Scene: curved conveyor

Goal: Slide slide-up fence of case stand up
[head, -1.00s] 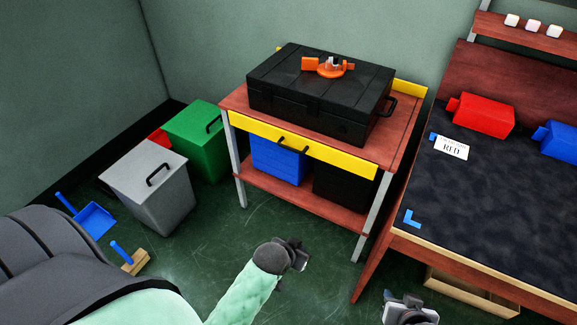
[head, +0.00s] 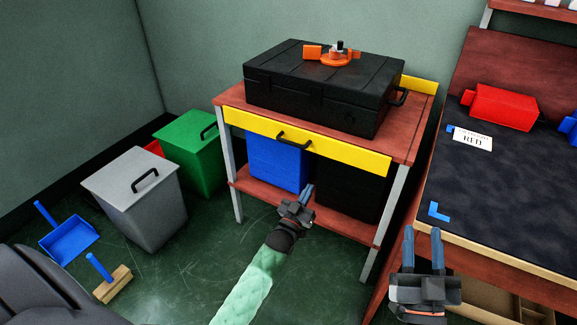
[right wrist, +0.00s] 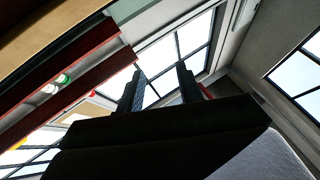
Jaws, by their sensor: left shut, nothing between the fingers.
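The case stand (head: 405,140) is a red-brown table with grey legs and a lower shelf. Its yellow front fence (head: 240,122) has a black handle (head: 294,140) and sits low, along the front edge of the top. A black case (head: 310,98) lies on top. My left gripper (head: 308,188) is shut and empty, below and in front of the handle, apart from it in the picture. My right gripper (head: 423,235) is open and empty by the workbench's near left corner; its spread fingers also show in the right wrist view (right wrist: 160,77).
An orange tool (head: 335,58) lies on the case. Blue (head: 277,165) and black (head: 348,192) boxes stand on the lower shelf. A workbench (head: 500,225) with a red block is at the right. Grey (head: 130,195) and green (head: 187,150) bins stand left.

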